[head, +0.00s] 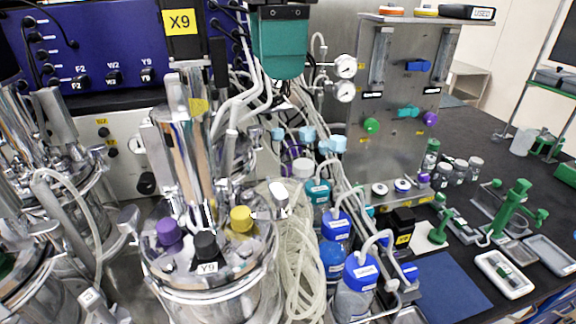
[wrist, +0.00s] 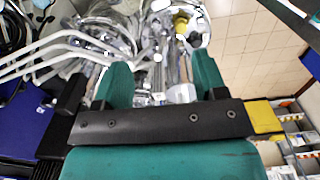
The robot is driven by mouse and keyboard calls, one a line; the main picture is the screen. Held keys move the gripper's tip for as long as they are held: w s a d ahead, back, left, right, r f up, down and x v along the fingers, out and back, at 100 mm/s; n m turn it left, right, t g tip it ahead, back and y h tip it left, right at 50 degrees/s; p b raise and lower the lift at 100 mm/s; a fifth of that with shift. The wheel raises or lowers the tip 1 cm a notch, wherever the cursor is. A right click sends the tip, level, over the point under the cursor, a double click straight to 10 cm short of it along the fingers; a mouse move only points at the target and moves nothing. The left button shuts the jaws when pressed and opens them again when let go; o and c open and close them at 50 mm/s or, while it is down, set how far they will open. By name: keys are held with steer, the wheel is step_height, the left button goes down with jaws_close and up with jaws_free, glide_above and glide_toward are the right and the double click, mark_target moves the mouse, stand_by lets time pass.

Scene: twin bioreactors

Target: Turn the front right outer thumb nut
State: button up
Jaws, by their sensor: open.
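The middle bioreactor vessel (head: 205,290) has a steel lid with purple (head: 169,232), black (head: 206,244) and yellow (head: 241,219) caps. Small shiny metal fittings ring its rim, including one at its right side (head: 279,193); I cannot tell which is the front right outer thumb nut. My gripper (head: 279,78) hangs above and behind the lid, teal and black, apart from it. In the wrist view its two teal fingers (wrist: 160,82) stand apart with nothing held between them. Beyond them show shiny vessel parts and the yellow cap (wrist: 181,26).
A second vessel (head: 40,240) stands at the left. Pale tubing (head: 302,255) and blue-capped bottles (head: 357,285) crowd the middle vessel's right. A steel panel with gauges (head: 400,130) stands behind. Green stands (head: 511,210) and trays sit on the dark bench at right.

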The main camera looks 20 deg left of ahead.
mark_target(279, 190)
step_height(279, 190, down, 17)
steer(key=shift+f+p, duration=0.1)
steer(key=shift+p, duration=0.55)
steer(key=shift+c, duration=0.4)
steer(key=c, duration=0.8)
steer(key=shift+c, duration=0.2)
